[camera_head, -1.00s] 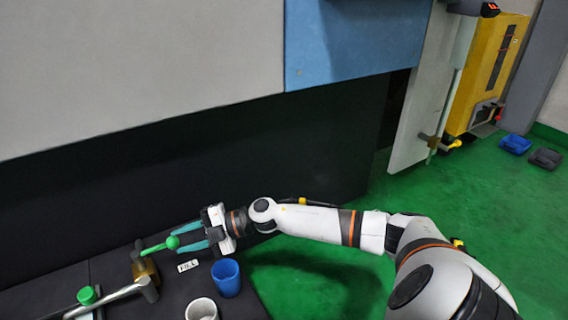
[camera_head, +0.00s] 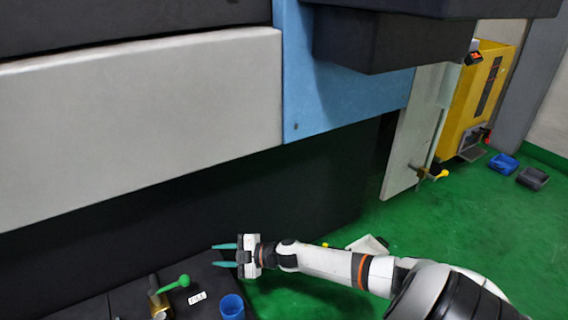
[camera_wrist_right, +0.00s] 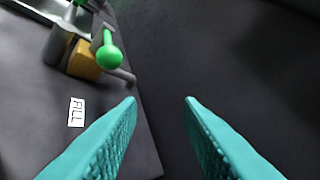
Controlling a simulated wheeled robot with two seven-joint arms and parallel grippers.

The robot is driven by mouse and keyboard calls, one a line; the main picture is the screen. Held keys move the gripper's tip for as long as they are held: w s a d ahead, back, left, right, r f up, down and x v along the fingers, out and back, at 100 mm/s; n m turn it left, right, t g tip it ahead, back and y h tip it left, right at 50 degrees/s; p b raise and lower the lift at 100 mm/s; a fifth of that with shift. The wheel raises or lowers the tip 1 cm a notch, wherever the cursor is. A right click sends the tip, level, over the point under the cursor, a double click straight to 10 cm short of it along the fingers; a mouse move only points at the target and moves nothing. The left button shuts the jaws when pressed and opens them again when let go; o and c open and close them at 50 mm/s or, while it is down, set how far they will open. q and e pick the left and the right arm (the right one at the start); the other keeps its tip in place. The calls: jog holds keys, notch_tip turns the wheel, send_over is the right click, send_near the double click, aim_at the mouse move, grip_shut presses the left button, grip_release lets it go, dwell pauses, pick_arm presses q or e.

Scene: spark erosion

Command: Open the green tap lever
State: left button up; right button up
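The green tap lever (camera_head: 170,286) has a round ball at its end and sits on a brass valve body (camera_head: 157,302) at lower left in the head view. Its ball end points right, towards my right gripper. My right gripper (camera_head: 214,256) is above and right of the lever, apart from it, with its teal fingers spread and empty. In the right wrist view the lever's ball (camera_wrist_right: 110,56) is up and left of the open fingertips (camera_wrist_right: 160,101), with the brass body (camera_wrist_right: 84,60) beside it. My left gripper is out of view.
A FILL label (camera_head: 197,298) and a blue cup (camera_head: 232,306) are on the dark bench right of the valve. A dark panel rises behind the gripper. A dark overhang (camera_head: 390,38) juts out above.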

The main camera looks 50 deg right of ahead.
jog(key=s+d+f+m+g+h+p, duration=0.1)
jog(key=s+f+m+g+h+p, duration=0.1)
jog(key=s+p, duration=0.8)
jog(key=s+d+f+m+g+h+p, duration=0.1)
jog(key=s+f+m+g+h+p, duration=0.1)
jog(key=s+f+m+h+p, duration=0.2)
jog(key=s+m+h+p, duration=0.2)
jog(key=s+m+p, duration=0.2)
jog(key=s+p, duration=0.2)
jog(key=shift+s+d+f+g+p, duration=0.15)
jog(key=shift+s+f+g+p, duration=0.2)
jog(key=shift+p, duration=0.8)
jog(key=shift+w, duration=0.1)
